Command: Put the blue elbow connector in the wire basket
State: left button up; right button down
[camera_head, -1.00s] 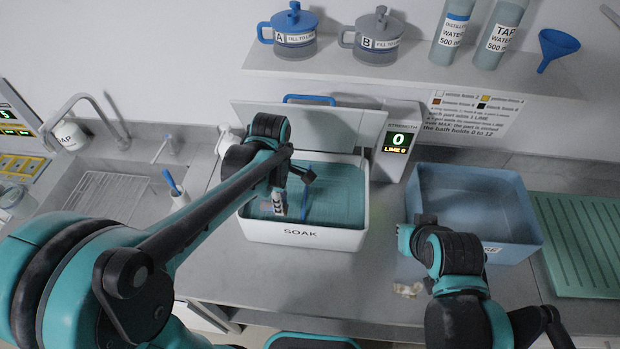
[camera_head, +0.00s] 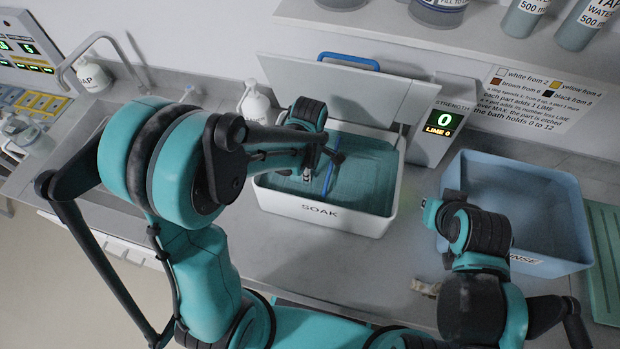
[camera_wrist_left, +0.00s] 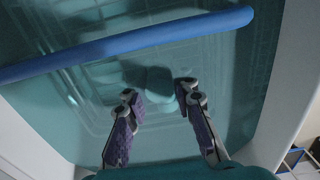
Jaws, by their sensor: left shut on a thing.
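The wire basket sits in the soak bath (camera_head: 385,224). Its blue handle (camera_wrist_left: 205,27) crosses the upper part of the left wrist view, with faint wire lines below it. My left gripper (camera_wrist_left: 159,91) is over the basket, fingers pointing into the bath. It is shut on a small rounded blue-teal piece, apparently the blue elbow connector (camera_wrist_left: 158,79), whose colour nearly matches the bath. In the head view my left gripper (camera_head: 312,174) is beside the blue handle and the connector is hidden. My right gripper (camera_head: 440,208) is by the rinse tub; its fingers cannot be made out.
The blue rinse tub (camera_head: 530,258) stands right of the bath. A strength display (camera_head: 443,122) reading 0 is between them. The raised bath lid (camera_head: 345,92) is behind. A small pale object (camera_head: 426,288) lies on the counter. The sink is at the left.

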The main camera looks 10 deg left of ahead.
pick_arm(q)
jog(key=shift+f, duration=1)
jog(key=o, duration=0.5)
jog(key=shift+f+b, duration=0.15)
jog(key=shift+b, duration=0.2)
jog(key=o, duration=0.4)
jog(key=shift+o, duration=0.2)
